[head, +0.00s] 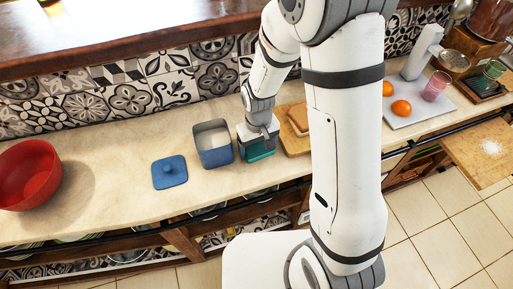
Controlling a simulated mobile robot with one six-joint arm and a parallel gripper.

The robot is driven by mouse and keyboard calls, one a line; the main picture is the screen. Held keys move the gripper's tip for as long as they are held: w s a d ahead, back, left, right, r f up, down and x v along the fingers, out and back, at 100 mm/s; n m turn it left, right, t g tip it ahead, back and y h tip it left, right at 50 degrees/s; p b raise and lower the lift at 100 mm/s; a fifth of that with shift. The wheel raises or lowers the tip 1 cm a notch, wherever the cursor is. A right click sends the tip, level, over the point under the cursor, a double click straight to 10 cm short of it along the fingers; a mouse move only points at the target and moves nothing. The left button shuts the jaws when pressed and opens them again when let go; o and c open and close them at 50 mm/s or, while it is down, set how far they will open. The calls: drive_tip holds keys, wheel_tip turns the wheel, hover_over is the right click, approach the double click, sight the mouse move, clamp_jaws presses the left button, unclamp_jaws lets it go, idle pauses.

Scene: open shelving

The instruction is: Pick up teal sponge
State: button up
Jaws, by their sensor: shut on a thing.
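The teal sponge (262,154) shows as a teal patch at the front of a small blue holder (256,143) on the counter, right of the blue canister. My gripper (259,135) reaches down from above and is shut on the teal sponge. The fingers hide much of the sponge and holder. I cannot tell whether the sponge is lifted clear of the holder.
An open blue canister (213,145) stands just left of my gripper, with its blue lid (170,172) on the counter (110,185). A wooden board (296,146) with bread is close on the right. A red bowl (30,175) is far left.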

sight(258, 145)
wheel_tip(258, 145, up, 10)
drive_tip(key=shift+r+b, duration=0.1)
drive_tip(key=shift+b, duration=0.3)
idle(0.3)
drive_tip(key=o, duration=0.3)
drive_tip(key=shift+c, duration=1.1)
